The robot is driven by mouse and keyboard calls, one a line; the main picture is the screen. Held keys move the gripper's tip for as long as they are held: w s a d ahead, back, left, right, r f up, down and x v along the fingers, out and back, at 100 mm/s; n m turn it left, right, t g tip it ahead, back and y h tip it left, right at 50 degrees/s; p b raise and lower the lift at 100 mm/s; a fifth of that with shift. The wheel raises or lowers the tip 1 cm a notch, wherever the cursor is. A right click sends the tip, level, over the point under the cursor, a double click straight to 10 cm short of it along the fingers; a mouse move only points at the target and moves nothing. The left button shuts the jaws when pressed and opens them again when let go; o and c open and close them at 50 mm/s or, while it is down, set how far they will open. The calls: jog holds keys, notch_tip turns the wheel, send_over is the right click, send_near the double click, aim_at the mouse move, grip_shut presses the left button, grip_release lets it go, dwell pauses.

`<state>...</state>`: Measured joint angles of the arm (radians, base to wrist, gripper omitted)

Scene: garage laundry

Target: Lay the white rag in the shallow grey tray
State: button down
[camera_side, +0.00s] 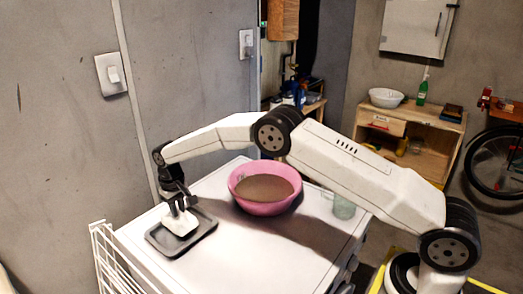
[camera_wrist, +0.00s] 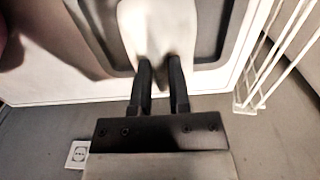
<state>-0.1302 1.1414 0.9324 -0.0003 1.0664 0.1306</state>
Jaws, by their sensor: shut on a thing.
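The white rag (camera_side: 180,223) hangs bunched from my gripper (camera_side: 180,205) over the shallow grey tray (camera_side: 205,229) in the side view. My gripper points down and is shut on the rag's upper part. In the wrist view the rag (camera_wrist: 158,30) spreads out beyond the dark fingertips (camera_wrist: 160,68), with the tray (camera_wrist: 208,30) around and beneath it. The rag is within the tray's outline. I cannot tell whether its lower end touches the tray floor.
A pink bowl (camera_side: 265,204) with brown contents stands right of the tray on the white appliance top (camera_side: 280,250). A glass (camera_side: 344,207) stands farther right. A white wire rack (camera_side: 105,258) is at the left edge. The wall is close behind. The top's front is clear.

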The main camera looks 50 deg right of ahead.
aim_at(179, 210)
jog(key=shift+f, duration=1.5)
jog(key=shift+f, duration=0.2)
jog(key=c, duration=0.6)
grip_release()
jog(key=shift+r, duration=0.1)
notch_tip(179, 210, up, 12)
jog(key=shift+r, duration=0.1)
jog(key=shift+s+d, duration=0.1)
